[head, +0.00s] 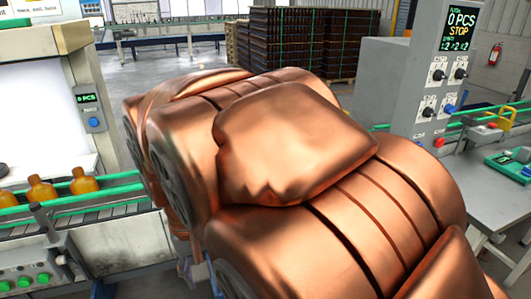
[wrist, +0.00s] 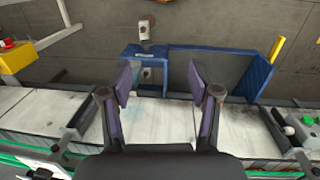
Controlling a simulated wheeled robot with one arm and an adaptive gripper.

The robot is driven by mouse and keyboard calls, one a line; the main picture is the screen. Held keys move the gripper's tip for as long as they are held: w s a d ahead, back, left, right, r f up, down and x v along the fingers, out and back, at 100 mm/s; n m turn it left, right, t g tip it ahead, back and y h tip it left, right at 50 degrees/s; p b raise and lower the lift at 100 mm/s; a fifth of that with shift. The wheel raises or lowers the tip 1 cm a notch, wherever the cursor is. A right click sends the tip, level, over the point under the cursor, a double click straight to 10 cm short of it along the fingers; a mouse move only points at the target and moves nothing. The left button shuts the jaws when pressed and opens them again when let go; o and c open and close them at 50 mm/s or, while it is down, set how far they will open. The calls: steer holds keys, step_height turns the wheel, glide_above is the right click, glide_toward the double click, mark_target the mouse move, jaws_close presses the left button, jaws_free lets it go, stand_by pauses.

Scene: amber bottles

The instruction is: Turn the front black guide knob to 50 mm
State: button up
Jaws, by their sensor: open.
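In the head view my copper arm hides the middle, and my gripper is not visible there.
A yellow box (wrist: 16,58) with a red button is at the left. In the head view, amber bottles (head: 42,188) stand on the left conveyor, and a grey control cabinet (head: 400,85) stands at the right.

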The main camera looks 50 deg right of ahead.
steer(key=w+d+r+m+h+b, duration=0.1)
steer(key=w+d+r+m, duration=0.4)
steer(key=d, duration=0.6)
steer(key=w+d+r+m+g+h, duration=0.1)
steer(key=d+r+m, duration=0.3)
steer(key=d+m, duration=0.5)
steer(key=w+d+r+m+h+b, duration=0.1)
steer(key=w+d+r+m, duration=0.3)
steer(key=d, duration=0.8)
steer(key=shift+m, duration=0.3)
steer(key=shift+s+r+p+x, duration=0.1)
steer(key=shift+s+p+x, duration=0.15)
steer(key=shift+x, duration=1.1)
steer(key=shift+s+r+p+x, duration=0.1)
steer(key=shift+s+p+x, duration=0.15)
steer(key=shift+x, duration=1.1)
steer(key=shift+s+p+x, duration=0.25)
steer(key=shift+x, duration=1.05)
steer(key=shift+d, duration=0.15)
steer(key=shift+c, duration=0.4)
steer(key=c, duration=1.1)
steer(key=shift+o, duration=0.2)
